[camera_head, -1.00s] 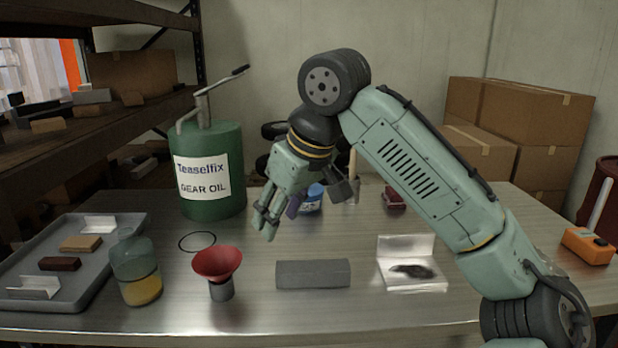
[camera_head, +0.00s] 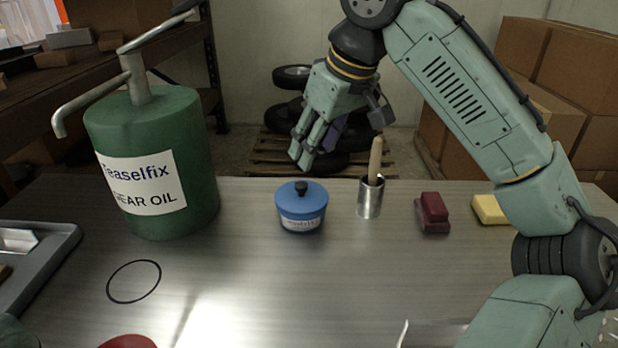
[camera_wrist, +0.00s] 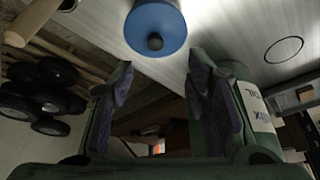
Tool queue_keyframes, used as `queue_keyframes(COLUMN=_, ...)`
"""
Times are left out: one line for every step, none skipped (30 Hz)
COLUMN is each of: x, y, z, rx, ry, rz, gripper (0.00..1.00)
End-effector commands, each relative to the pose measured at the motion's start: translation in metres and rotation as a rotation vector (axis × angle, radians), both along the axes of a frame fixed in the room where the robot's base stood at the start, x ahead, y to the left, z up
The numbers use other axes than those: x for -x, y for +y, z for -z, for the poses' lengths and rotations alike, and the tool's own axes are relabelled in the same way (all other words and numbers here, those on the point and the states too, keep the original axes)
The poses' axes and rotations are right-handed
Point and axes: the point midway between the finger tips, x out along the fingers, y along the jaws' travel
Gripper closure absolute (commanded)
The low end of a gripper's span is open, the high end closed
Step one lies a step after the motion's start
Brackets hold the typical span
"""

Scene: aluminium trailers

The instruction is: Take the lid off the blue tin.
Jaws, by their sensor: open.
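The blue tin (camera_head: 302,219) stands upright on the metal table, with a white label on its front. Its blue lid (camera_head: 301,195) is on, with a dark knob (camera_head: 301,186) in the middle. My gripper (camera_head: 302,160) is open and empty, above and behind the tin in the head view, apart from it. In the wrist view the lid (camera_wrist: 156,22) shows at the top, beyond and between my open fingers (camera_wrist: 160,85). The lid hides most of the tin there.
A green gear oil drum (camera_head: 150,165) with a pump stands left of the tin. A metal cup (camera_head: 370,198) with a wooden handle stands close on its right. Dark red blocks (camera_head: 432,212) and a yellow block (camera_head: 489,209) lie farther right. The table in front is clear around a black ring (camera_head: 134,281).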

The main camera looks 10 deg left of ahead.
Motion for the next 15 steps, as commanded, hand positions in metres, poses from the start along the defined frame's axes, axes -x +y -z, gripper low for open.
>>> queue_keyframes(x=-0.001, y=0.001, z=0.003, rx=0.001, ry=0.001, rz=0.0, gripper=0.56)
queue_keyframes(x=-0.001, y=0.002, z=0.006, rx=0.002, ry=0.001, rz=0.0, gripper=0.56)
queue_keyframes(x=-0.003, y=0.004, z=0.011, rx=0.002, ry=0.001, rz=0.0, gripper=0.56)
queue_keyframes(x=-0.004, y=0.005, z=0.015, rx=0.002, ry=0.002, rz=0.0, gripper=0.56)
queue_keyframes(x=-0.005, y=0.007, z=0.02, rx=0.002, ry=0.002, rz=0.0, gripper=0.56)
queue_keyframes(x=-0.006, y=0.009, z=0.026, rx=0.002, ry=0.003, rz=-0.002, gripper=0.56)
queue_keyframes(x=-0.007, y=0.01, z=0.031, rx=0.002, ry=0.002, rz=0.0, gripper=0.56)
queue_keyframes(x=-0.009, y=0.012, z=0.035, rx=0.001, ry=0.002, rz=0.001, gripper=0.56)
queue_keyframes(x=-0.01, y=0.013, z=0.04, rx=0.001, ry=0.001, rz=0.001, gripper=0.56)
queue_keyframes(x=-0.011, y=0.014, z=0.043, rx=0.001, ry=0.001, rz=0.001, gripper=0.56)
queue_keyframes(x=-0.011, y=0.015, z=0.046, rx=0.0, ry=0.001, rz=0.0, gripper=0.56)
queue_keyframes(x=-0.012, y=0.016, z=0.048, rx=0.0, ry=0.001, rz=0.0, gripper=0.56)
queue_keyframes(x=-0.012, y=0.017, z=0.05, rx=0.0, ry=0.001, rz=0.0, gripper=0.56)
queue_keyframes(x=-0.013, y=0.017, z=0.051, rx=0.001, ry=0.001, rz=0.001, gripper=0.56)
queue_keyframes(x=-0.014, y=0.018, z=0.053, rx=0.001, ry=0.001, rz=0.001, gripper=0.56)
